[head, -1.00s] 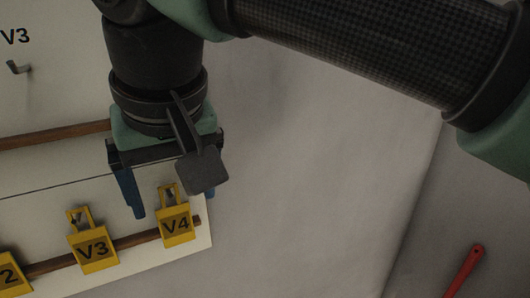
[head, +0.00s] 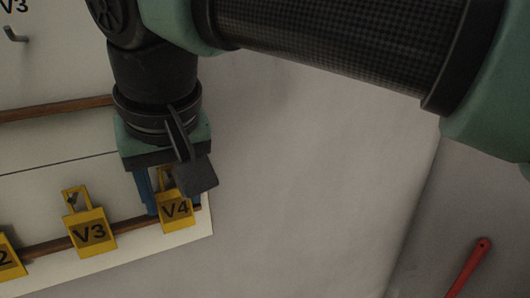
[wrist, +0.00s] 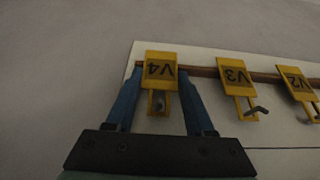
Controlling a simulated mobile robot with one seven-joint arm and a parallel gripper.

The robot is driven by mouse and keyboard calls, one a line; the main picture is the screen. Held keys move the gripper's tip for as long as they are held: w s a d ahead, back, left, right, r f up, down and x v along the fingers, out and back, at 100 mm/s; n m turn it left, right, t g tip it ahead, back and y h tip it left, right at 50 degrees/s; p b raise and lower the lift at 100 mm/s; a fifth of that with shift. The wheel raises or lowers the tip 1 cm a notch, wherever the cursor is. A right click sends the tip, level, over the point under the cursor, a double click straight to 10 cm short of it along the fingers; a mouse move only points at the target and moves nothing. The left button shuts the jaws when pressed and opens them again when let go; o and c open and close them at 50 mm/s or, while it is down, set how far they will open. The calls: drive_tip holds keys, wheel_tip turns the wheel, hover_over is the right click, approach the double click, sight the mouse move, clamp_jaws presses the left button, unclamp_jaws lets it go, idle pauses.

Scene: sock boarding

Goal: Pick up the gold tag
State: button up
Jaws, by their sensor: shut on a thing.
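Several gold tags with black lettering hang along a wooden rail on a white board. The gold V4 tag (head: 176,212) is at the rail's right end in the head view. My gripper (head: 174,207) is shut on it, with one blue finger at each side. In the wrist view the V4 tag (wrist: 160,71) appears upside down between the fingers of my gripper (wrist: 159,77), still at the rail and hook. The gold V3 tag (head: 91,233) hangs beside it, outside the fingers. A third gold tag (head: 6,258), marked 2, is cut by the head view's left edge.
The wooden rail (head: 48,247) runs along the white board's (head: 130,248) lower part. An upper rail (head: 50,110) and an empty hook (head: 15,34) are at the upper left. A red-handled thing (head: 470,265) lies at lower right. The grey surface (head: 310,190) between is clear.

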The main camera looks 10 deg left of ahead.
drive_tip(key=c, duration=0.3)
drive_tip(key=shift+r, duration=0.1)
drive_tip(key=shift+s+d+r+p, duration=0.2)
drive_tip(key=shift+r+p, duration=0.05)
drive_tip(key=shift+p, duration=0.05)
drive_tip(key=s+d+r, duration=0.2)
drive_tip(key=s, duration=0.1)
drive_tip(key=s+d+r+p, duration=0.1)
drive_tip(key=s+d+r, duration=0.1)
drive_tip(key=s+d, duration=0.1)
drive_tip(key=s+d+r+p, duration=0.1)
drive_tip(key=s+d+r, duration=0.1)
drive_tip(key=s, duration=0.3)
drive_tip(key=shift+s+d+r, duration=0.15)
drive_tip(key=shift+d+r, duration=0.1)
drive_tip(key=shift+r, duration=0.35)
